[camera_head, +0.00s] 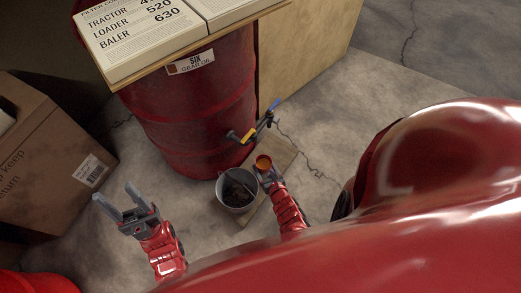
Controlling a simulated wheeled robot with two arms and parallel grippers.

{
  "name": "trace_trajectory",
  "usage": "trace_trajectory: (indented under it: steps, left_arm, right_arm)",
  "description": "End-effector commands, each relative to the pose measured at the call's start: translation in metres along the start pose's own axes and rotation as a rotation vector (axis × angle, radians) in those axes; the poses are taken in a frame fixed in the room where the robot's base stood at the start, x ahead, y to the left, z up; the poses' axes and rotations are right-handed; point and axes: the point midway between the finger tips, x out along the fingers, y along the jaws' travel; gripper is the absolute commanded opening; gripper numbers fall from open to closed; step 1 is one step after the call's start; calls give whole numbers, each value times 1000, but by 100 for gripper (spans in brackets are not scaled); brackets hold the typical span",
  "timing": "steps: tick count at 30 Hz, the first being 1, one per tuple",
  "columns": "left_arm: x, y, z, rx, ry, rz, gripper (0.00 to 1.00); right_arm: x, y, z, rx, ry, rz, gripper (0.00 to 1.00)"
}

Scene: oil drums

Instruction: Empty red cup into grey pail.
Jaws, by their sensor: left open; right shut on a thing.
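The grey pail (236,204) stands on a flat board on the floor, in front of a red drum. It has dark contents. The red cup (263,162) is at the pail's upper right, with orange-brown showing inside its rim. My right gripper (266,173) is shut on the cup and holds it close beside the pail; I cannot tell how far it is tilted. My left gripper (121,204) is open and empty, over bare floor to the left of the pail. The cup's lower part is hidden by my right gripper.
A cardboard box (50,165) stands at the left.

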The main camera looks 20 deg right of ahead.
Motion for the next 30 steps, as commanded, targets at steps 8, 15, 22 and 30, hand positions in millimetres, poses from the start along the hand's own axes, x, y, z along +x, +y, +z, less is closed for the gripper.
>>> trace_trajectory:
  steps: [8,15,22,30]
  left_arm:
    - [-5,0,1,0,-1,0,57]
    - [-11,0,2,0,0,0,57]
    - [-17,1,3,0,0,0,57]
    - [-26,1,4,0,0,0,57]
  right_arm:
    - [4,4,-3,-25,11,-9,15]
    - [7,10,-8,-61,33,-26,15]
    - [12,15,-10,-96,49,-41,15]
    - [17,21,-14,-140,72,-60,15]
